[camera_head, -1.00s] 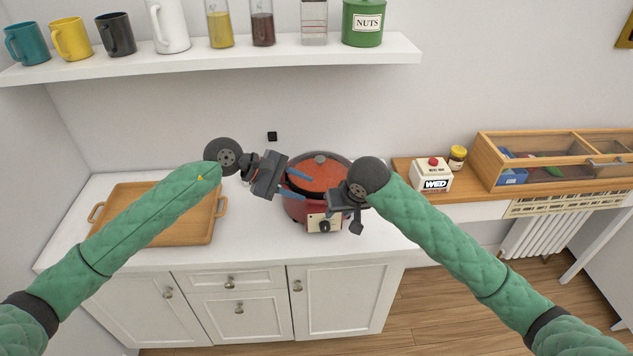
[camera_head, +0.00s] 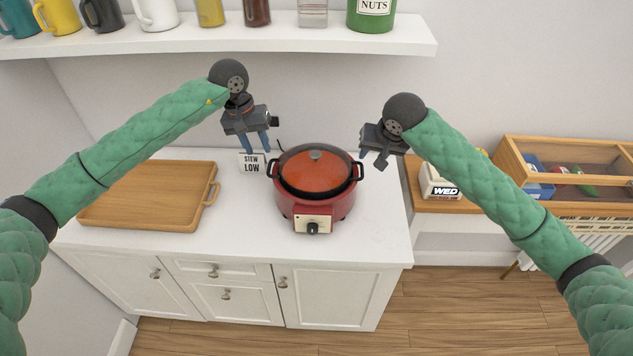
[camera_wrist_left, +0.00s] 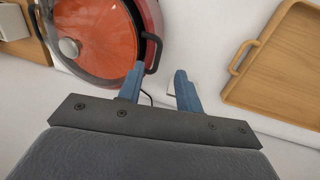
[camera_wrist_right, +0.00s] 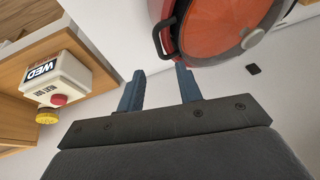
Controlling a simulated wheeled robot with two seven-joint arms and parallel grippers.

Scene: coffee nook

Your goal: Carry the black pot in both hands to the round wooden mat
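The black pot (camera_head: 279,187) sits in a red heater base (camera_head: 325,218) on the white counter, under a glass lid with orange contents showing through. Its black handles stick out left (camera_head: 271,171) and right (camera_head: 358,171). My left gripper (camera_head: 257,149) is open and empty, above and left of the left handle. In the left wrist view that handle (camera_wrist_left: 156,50) lies just beyond the fingertips. My right gripper (camera_head: 373,157) is open and empty, close to the right handle. That handle (camera_wrist_right: 159,36) is ahead of its fingertips in the right wrist view. No round wooden mat shows.
A wooden tray (camera_head: 140,207) lies on the counter at left. A "STEW LOW" card (camera_head: 252,165) stands behind the pot's left side. A shelf (camera_head: 300,43) with mugs and jars hangs above. At right are a "WED" box (camera_head: 441,188) and an open wooden case (camera_head: 520,184).

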